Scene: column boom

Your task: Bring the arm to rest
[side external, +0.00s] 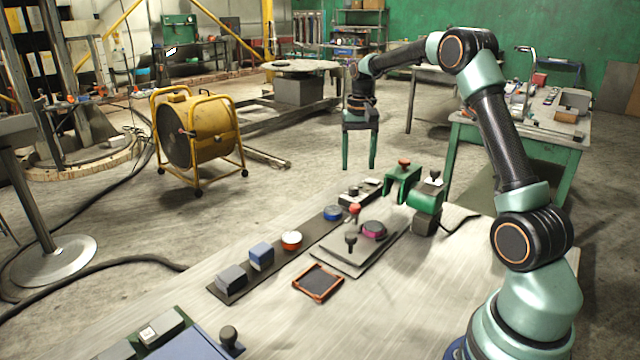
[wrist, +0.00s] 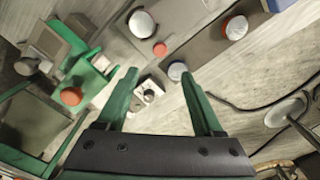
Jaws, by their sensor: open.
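My gripper (side external: 359,163) hangs with its two green fingers pointing down, beyond the far end of the workbench (side external: 170,300). The fingers are apart with nothing between them. In the wrist view the open fingers of my gripper (wrist: 158,76) also show, with bench items below and beyond them. My arm reaches from the bench's right side up and across to the left, bent at the elbow. The gripper touches nothing that I can see.
A dark strip holds a grey block (side external: 232,277), a blue block (side external: 261,256), an orange-and-white round piece (side external: 291,240) and a blue round piece (side external: 332,213). Nearby are a magenta disc (side external: 373,230), an orange-rimmed tray (side external: 318,283) and a green clamp (side external: 427,196). A yellow fan (side external: 195,132) stands on the floor.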

